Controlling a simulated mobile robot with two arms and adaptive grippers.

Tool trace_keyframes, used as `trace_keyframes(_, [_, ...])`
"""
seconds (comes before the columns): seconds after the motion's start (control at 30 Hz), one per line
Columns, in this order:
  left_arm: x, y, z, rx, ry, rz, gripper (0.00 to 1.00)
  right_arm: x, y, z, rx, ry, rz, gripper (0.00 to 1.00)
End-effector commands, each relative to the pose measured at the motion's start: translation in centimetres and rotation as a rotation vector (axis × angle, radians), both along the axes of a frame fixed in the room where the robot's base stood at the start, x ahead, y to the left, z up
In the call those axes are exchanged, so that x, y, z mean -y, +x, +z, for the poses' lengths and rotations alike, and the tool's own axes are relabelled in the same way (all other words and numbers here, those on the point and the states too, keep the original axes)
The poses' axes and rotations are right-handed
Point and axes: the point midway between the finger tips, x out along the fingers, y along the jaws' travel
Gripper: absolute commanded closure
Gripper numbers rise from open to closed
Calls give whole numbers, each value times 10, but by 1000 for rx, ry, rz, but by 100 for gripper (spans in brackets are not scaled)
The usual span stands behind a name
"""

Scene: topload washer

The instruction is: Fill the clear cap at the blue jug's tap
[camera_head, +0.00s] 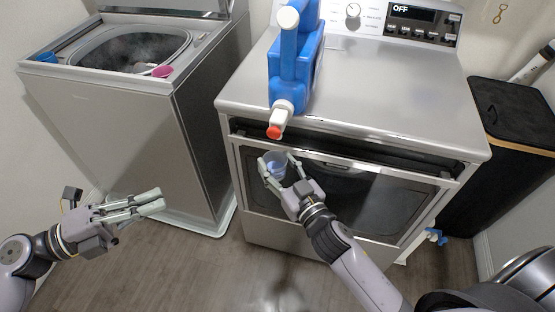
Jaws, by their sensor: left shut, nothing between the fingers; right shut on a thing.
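The blue jug (303,62) lies on top of the dryer with its white tap (281,112) hanging over the front edge. The tap has a red end (273,132). My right gripper (278,161) is shut on the clear cap (275,164), which looks bluish and sits just below the tap, in front of the dryer door. There is a gap between tap and cap. I cannot tell whether the cap holds liquid. My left gripper (160,201) is shut and empty, low in front of the washer.
The topload washer (130,120) stands at left with its lid up; a blue item (47,57) and a pink item (162,72) rest on its rim. The dryer top (400,105) is clear right of the jug. A black bin (513,115) stands at right.

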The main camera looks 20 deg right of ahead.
Motion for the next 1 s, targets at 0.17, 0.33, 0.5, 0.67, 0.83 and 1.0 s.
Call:
trace_keyframes(0.17, [0,0,-4,0,0,0,100,-6,-9,-4,-1,3,0,65])
trace_keyframes(0.33, [0,0,-7,0,0,0,100,-12,-17,-6,-1,3,0,65])
trace_keyframes(0.5, [0,0,-10,0,0,0,100,-17,-26,-9,0,2,0,65])
trace_keyframes(0.67, [0,0,-13,0,0,0,100,-23,-33,-11,0,3,1,65])
trace_keyframes(0.83, [0,0,-17,0,0,0,100,-28,-41,-13,0,3,0,65])
trace_keyframes(1.0, [0,0,-21,0,0,0,100,-34,-50,-16,-1,2,0,65])
